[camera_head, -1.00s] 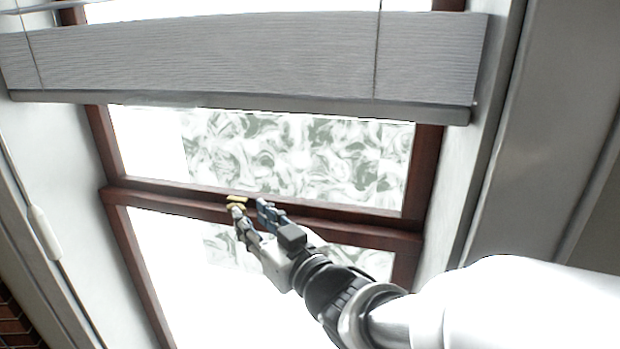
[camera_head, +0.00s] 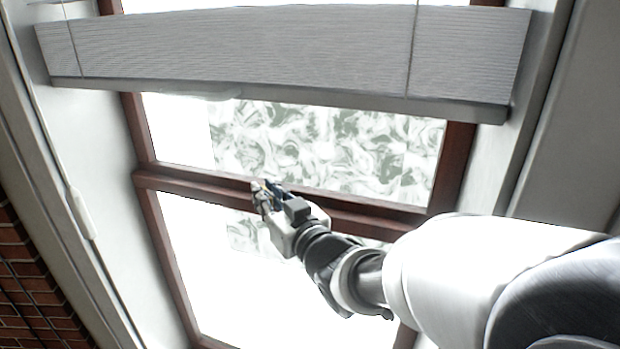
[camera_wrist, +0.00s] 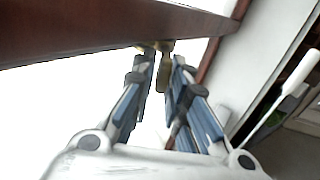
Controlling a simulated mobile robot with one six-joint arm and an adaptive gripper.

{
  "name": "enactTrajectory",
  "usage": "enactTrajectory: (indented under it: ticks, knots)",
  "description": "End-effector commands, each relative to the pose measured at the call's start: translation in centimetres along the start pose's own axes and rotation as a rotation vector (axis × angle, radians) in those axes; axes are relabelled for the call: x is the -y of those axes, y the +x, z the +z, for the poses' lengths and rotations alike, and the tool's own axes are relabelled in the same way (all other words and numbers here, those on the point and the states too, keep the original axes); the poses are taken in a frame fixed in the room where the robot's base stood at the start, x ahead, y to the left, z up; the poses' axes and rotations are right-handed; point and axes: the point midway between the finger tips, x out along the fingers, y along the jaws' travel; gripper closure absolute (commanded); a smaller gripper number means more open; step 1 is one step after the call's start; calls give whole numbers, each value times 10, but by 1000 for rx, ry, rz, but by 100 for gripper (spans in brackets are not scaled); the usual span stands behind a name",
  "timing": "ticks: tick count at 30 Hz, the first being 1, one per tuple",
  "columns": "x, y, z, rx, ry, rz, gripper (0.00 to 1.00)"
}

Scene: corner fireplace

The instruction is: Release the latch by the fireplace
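The latch (camera_wrist: 163,70) is a small brass fitting with a short lever on the dark red-brown middle rail (camera_wrist: 90,35) of the window. In the wrist view its lever hangs between my two fingertips. My gripper (camera_wrist: 165,62) reaches up to the rail, with its blue and grey fingers apart, one on each side of the lever. Narrow bright gaps show beside the lever; firm contact is not visible. In the head view my gripper (camera_head: 264,187) is at the rail, and its fingers hide most of the latch.
A grey pleated blind (camera_head: 260,50) hangs across the upper window. Bright panes lie above and below the rail. A white cord pull (camera_head: 80,212) hangs at the left, beside the frame. Brick (camera_head: 30,290) shows at the lower left.

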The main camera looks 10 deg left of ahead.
Motion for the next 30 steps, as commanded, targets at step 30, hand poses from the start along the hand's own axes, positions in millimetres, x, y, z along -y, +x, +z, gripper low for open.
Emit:
enactTrajectory:
  ticks: [30]
  knots:
    - [10, 1, 4, -5, 2, 147, 100]
